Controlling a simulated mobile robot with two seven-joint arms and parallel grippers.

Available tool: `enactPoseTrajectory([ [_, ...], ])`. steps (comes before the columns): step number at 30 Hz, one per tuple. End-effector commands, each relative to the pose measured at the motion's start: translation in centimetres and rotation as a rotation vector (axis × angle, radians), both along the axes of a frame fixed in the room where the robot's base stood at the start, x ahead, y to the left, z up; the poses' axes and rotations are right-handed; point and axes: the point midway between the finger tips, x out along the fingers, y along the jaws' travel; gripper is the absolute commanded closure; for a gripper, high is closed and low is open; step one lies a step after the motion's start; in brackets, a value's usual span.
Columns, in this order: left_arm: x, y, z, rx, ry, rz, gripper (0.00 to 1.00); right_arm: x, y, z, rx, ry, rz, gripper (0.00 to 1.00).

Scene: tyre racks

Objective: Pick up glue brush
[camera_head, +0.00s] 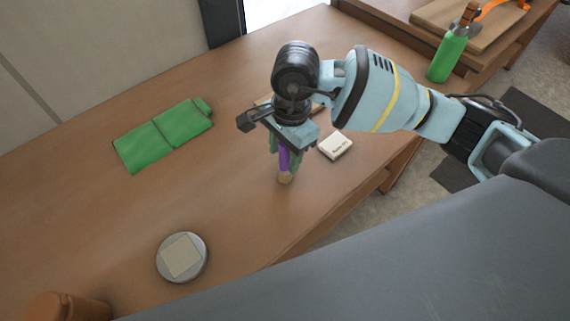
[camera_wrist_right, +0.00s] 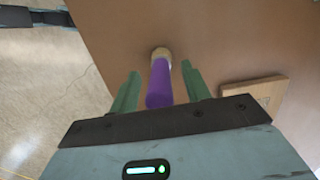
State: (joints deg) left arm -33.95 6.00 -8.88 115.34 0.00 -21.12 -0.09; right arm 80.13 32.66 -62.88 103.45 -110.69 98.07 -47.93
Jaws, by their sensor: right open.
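The glue brush, with a purple handle (camera_head: 284,159) and a tan end, is at the table's near right part, under my right gripper (camera_head: 285,155). In the right wrist view the purple handle (camera_wrist_right: 159,86) lies between the two green fingers, with its tan end pointing away from the camera. My right gripper (camera_wrist_right: 161,72) is open, with a finger on each side of the brush and visible gaps. The gripper hides part of the brush in the head view. My left gripper is not in view.
On the wooden table (camera_head: 90,205) are a folded green cloth (camera_head: 163,134), a round metal tin (camera_head: 182,257) with a beige label, a small cream box (camera_head: 335,146) and a brown container (camera_head: 68,308). A green bottle (camera_head: 446,54) stands at the far right. The table's middle is clear.

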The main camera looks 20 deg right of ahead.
Motion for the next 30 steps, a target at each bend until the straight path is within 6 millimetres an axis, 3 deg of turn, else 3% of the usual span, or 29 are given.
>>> enactPoseTrajectory([
  [4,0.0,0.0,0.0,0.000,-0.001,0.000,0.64,0.0,0.1,-1.5,0.000,0.000,-0.001,0.53],
  [12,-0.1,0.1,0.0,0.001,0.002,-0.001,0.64,-0.1,0.2,-1.7,0.000,-0.001,0.000,0.53],
  [23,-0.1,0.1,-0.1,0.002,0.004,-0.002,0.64,0.0,0.2,-1.7,0.000,-0.001,0.000,0.99],
  [30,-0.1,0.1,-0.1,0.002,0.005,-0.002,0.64,0.0,0.2,-1.6,0.001,-0.002,0.000,1.00],
])
